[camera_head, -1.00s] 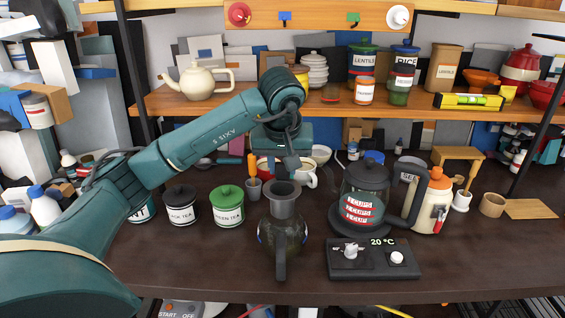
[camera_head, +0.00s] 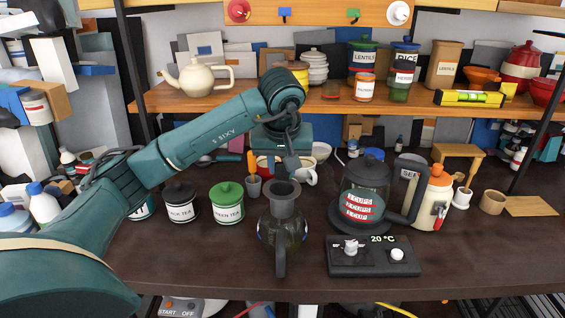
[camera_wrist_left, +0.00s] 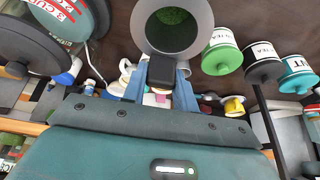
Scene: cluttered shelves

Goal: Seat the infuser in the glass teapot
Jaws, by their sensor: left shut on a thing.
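The glass teapot (camera_head: 290,238) stands on the dark counter with its handle towards me. The grey infuser (camera_head: 284,199) is a flared cylinder, upright over the teapot's mouth. Its lower part merges with the teapot's neck, so I cannot tell how deep it sits. In the wrist view the infuser (camera_wrist_left: 141,28) is open at the top, with green leaves inside. My left gripper (camera_head: 291,164) is behind the infuser; in the wrist view its blue fingers (camera_wrist_left: 163,76) are shut on the infuser's dark tab. My right gripper is not in view.
A dark kettle (camera_head: 367,177) and its control base (camera_head: 372,267) stand to the right. Black (camera_head: 181,209) and green-lidded (camera_head: 228,210) tea tins stand to the left. A cup (camera_head: 306,176) is close behind the teapot. The front counter at left is clear.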

